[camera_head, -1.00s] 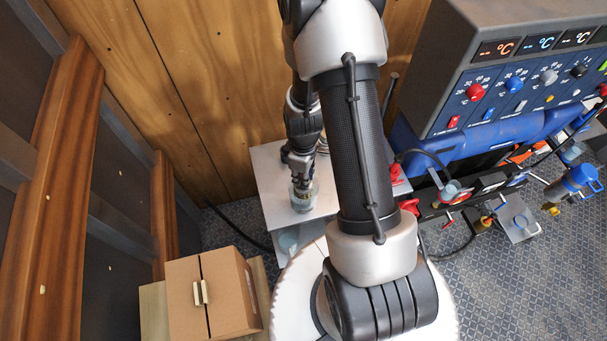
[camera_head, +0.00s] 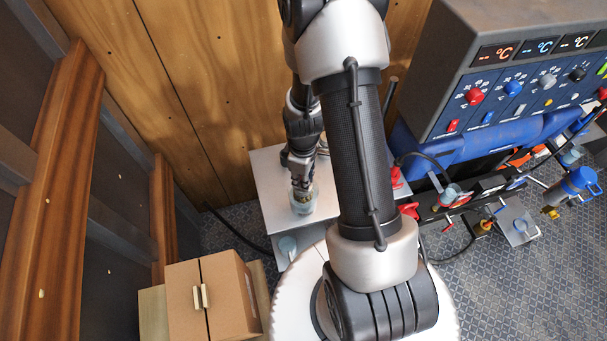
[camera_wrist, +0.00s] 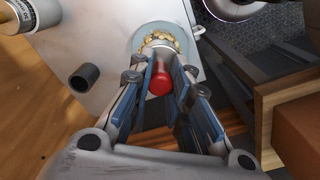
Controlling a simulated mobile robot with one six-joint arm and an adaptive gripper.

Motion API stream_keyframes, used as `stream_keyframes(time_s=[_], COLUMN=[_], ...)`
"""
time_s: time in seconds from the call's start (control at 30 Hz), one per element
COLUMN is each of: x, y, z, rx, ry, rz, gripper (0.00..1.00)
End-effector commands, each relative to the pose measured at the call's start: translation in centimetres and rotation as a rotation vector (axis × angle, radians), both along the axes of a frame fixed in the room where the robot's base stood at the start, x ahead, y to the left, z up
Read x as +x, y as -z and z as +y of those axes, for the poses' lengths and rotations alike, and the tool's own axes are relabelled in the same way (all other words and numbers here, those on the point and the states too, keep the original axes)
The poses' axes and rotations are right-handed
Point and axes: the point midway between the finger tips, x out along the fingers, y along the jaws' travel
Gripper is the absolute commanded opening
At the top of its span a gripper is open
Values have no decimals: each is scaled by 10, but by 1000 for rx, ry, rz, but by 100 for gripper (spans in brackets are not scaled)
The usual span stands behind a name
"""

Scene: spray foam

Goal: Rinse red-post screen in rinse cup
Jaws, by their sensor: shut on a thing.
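My gripper (camera_wrist: 168,74) is shut on the red post (camera_wrist: 159,82) of the screen, its blue-grey fingers on either side. Below the post, a pale metal disc and yellowish pieces (camera_wrist: 160,37) show inside the clear rinse cup (camera_wrist: 196,48). In the head view the rinse cup (camera_head: 303,207) stands on a white bench top, with my gripper (camera_head: 301,184) pointing down into its mouth. The screen's lower part is hidden by the fingers and the cup, so its depth in the cup cannot be told.
The white bench (camera_head: 270,172) stands against the wooden wall. A cardboard box (camera_head: 212,295) sits at front left. A control panel (camera_head: 520,85) stands at right.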

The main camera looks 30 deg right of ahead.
Motion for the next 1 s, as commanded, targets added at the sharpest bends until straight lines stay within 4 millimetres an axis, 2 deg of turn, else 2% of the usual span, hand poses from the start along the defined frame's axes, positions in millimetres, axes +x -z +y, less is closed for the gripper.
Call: stream_keyframes(time_s=[0.03,0.43,1.0], x=[0,0,0], y=[13,10,-40], z=[0,0,0], rx=[-1,-1,0], ry=[0,0,0], rz=[-1,-1,-1], gripper=[0,0,0])
